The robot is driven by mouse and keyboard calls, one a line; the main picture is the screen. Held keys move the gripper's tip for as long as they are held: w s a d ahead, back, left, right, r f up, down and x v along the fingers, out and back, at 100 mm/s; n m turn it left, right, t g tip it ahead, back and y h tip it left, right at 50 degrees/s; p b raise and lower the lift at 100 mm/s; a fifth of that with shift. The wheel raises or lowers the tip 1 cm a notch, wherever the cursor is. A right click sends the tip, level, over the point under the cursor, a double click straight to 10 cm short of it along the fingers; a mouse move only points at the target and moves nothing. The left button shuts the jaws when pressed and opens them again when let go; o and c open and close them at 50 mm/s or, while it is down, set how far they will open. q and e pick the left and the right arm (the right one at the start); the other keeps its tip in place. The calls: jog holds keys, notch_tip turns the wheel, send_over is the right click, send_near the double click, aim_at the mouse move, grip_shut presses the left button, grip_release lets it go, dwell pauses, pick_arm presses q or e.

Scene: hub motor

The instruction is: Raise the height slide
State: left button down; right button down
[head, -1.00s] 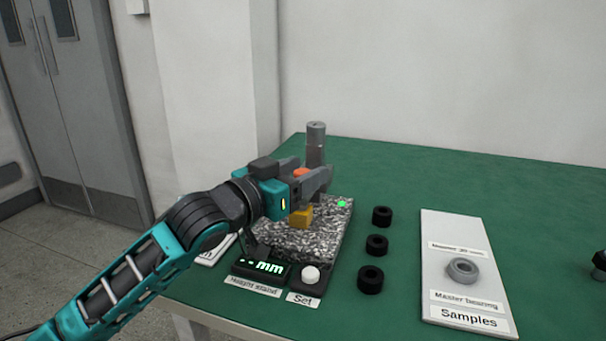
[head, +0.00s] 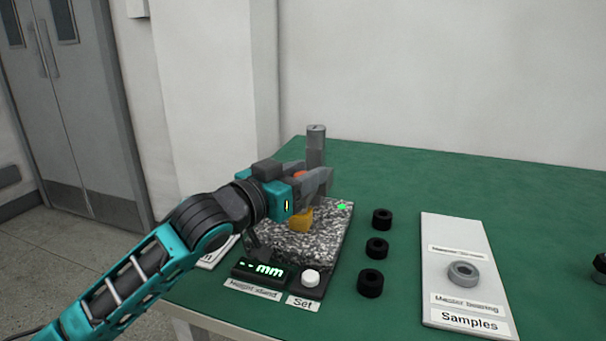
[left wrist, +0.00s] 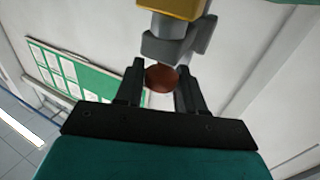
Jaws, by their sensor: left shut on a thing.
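The height stand has a speckled stone base (head: 325,228) and a grey upright column (head: 316,149) at the back. My left gripper (head: 314,182) is at the column, above the base. It is shut on the orange-red knob (head: 299,175) of the height slide, which shows reddish-brown between the fingers in the left wrist view (left wrist: 161,79). A yellow block (head: 301,220) shows just below the gripper, above the base. In the left wrist view, a grey part and the yellow block (left wrist: 172,8) show beyond the fingers. The gripper hides most of the slide.
A display reading "-- mm" (head: 262,270) and a white Set button (head: 311,278) are at the stand's front. Several black rings (head: 377,248) stand right of it. A white Samples board (head: 440,235) holds a grey master bearing (head: 463,273). The green table (head: 400,180) is clear behind.

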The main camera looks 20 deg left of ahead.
jog(key=shift+r, duration=0.1)
